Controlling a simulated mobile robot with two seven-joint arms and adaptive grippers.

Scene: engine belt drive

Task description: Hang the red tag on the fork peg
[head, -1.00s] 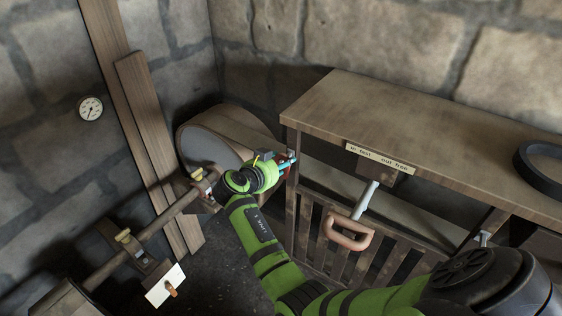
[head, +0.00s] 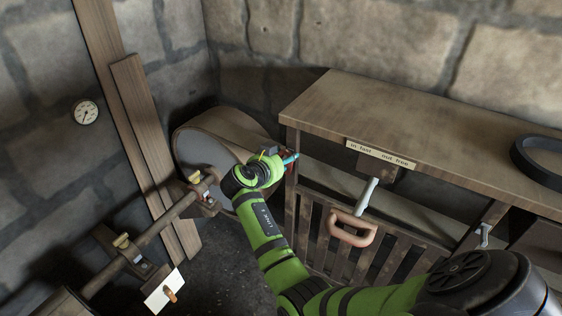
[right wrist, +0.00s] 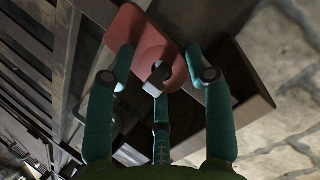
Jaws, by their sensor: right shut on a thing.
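My right gripper (head: 290,159) is at the near left post of the wooden bench, its teal fingers pointing right. In the right wrist view, my right gripper (right wrist: 160,85) has its fingers around the red tag (right wrist: 128,36), a flat rounded plate, and is shut on it. A small grey metal piece (right wrist: 158,74) shows against the tag's face; I cannot tell if it is the fork peg or whether it passes through the tag. In the head view only a bit of red shows by the fingertips. My left gripper is not in view.
The wooden bench (head: 400,110) has a label strip (head: 380,153) and a hanging handle (head: 352,228) at its front, above a slatted panel. A large drum (head: 205,150) and a shaft (head: 160,225) stand left. A white card (head: 163,290) is at lower left.

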